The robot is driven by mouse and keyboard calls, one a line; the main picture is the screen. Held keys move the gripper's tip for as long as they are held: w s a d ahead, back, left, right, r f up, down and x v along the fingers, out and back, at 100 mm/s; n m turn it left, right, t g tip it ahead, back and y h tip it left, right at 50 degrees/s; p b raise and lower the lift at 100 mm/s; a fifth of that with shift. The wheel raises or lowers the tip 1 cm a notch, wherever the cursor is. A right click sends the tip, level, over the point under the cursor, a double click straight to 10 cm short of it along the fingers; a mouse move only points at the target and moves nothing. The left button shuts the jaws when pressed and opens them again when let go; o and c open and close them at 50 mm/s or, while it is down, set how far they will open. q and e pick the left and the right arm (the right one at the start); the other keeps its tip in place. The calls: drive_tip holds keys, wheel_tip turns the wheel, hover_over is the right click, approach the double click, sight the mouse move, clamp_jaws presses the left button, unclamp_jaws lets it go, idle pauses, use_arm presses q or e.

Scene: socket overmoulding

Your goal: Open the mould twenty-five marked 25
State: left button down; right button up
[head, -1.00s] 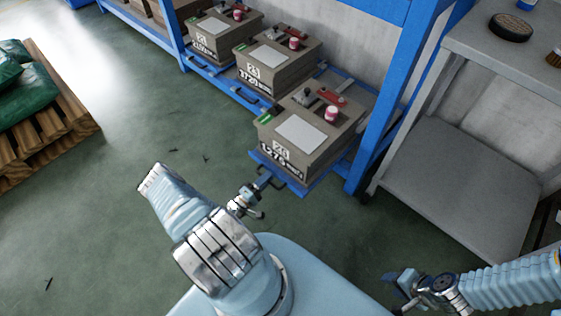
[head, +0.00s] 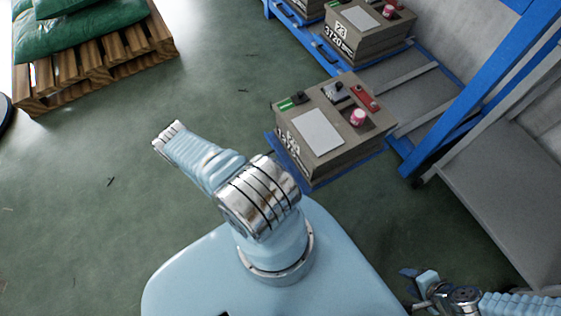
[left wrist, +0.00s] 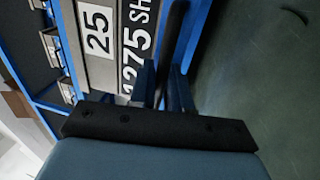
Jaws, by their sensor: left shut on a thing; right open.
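The grey mould (head: 372,145) marked 25 sits on a blue pull-out tray (head: 287,160), drawn well out in front of the rack. Its top carries a white plate, a red-and-white cap, a red part, a green part and a dark metal fitting. In the left wrist view its front plate (left wrist: 97,30) reads 25. My left gripper (left wrist: 164,88) is shut on the tray's dark handle bar (left wrist: 176,40); my arm hides this grip in the head view. My right gripper (head: 418,288) is open and empty at the lower right, apart from the mould.
The blue rack (head: 470,95) stands behind, with another mould (head: 365,35) on its tray. A grey shelf unit (head: 500,170) stands at right. A wooden pallet (head: 95,65) with green sacks (head: 75,30) lies at upper left. The floor at left is mostly free.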

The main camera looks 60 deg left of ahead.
use_arm(q)
drive_tip(key=shift+s, duration=0.75)
drive_tip(key=c, duration=1.3)
unclamp_jaws()
drive_tip(key=shift+a, duration=0.1)
drive_tip(key=shift+s, duration=0.1)
drive_tip(key=b+v, duration=0.2)
drive_tip(key=v, duration=1.1)
drive_tip(key=shift+s, duration=0.3)
